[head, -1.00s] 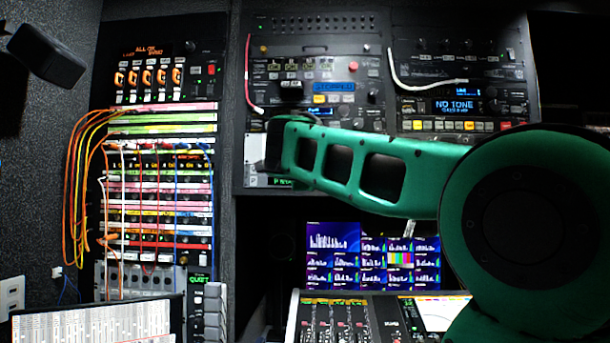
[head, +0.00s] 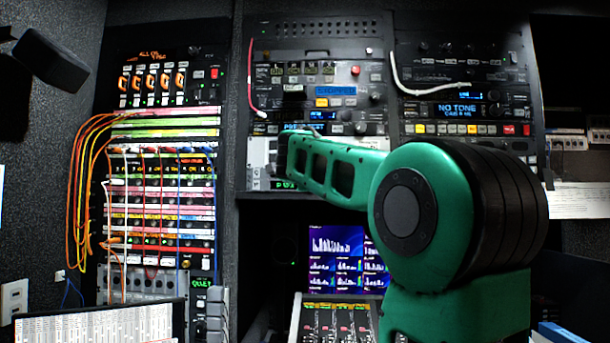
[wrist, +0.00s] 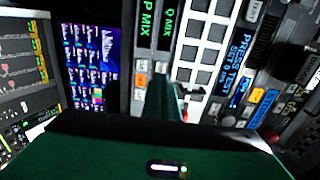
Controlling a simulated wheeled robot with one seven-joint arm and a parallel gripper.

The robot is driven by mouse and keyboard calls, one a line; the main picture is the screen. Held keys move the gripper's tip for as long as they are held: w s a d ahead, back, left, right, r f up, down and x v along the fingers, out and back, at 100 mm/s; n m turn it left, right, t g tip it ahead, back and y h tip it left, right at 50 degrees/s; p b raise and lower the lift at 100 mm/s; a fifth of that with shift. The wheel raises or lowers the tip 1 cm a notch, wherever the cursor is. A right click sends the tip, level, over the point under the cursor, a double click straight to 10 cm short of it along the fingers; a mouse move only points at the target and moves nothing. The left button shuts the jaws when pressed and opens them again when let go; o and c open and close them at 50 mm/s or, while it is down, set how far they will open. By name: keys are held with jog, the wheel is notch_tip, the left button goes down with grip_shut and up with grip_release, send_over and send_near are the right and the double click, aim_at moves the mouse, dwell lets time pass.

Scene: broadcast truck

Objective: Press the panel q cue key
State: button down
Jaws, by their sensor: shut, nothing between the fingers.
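The cue-key panel (wrist: 187,70) is the light panel with white square keys in the wrist view. It has a green Q MIX display (wrist: 168,24) beside a P MIX display (wrist: 143,22). Small keys sit below both displays, including a white key (wrist: 160,66) under Q MIX and an orange-lit key (wrist: 141,80) under P MIX. Which one is the q cue key is too small to read. My gripper (wrist: 160,88) is shut and empty, its green tip in front of the keys under Q MIX. Contact cannot be told. In the head view my forearm covers most of this panel (head: 256,172).
A rack unit with a blue PRESS TEST display (wrist: 238,62) is close beside the panel. Multiview monitors (head: 335,250) and a mixing desk (head: 312,320) lie below. A patch bay with hanging cables (head: 160,200) stands at the left.

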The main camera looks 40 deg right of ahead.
jog(key=shift+x, duration=3)
jog(key=shift+w+d+r, duration=0.2)
jog(key=shift+w+d, duration=0.1)
jog(key=shift+d, duration=0.1)
jog(key=shift+s, duration=0.1)
jog(key=v, duration=1.4)
jog(key=shift+a, duration=0.25)
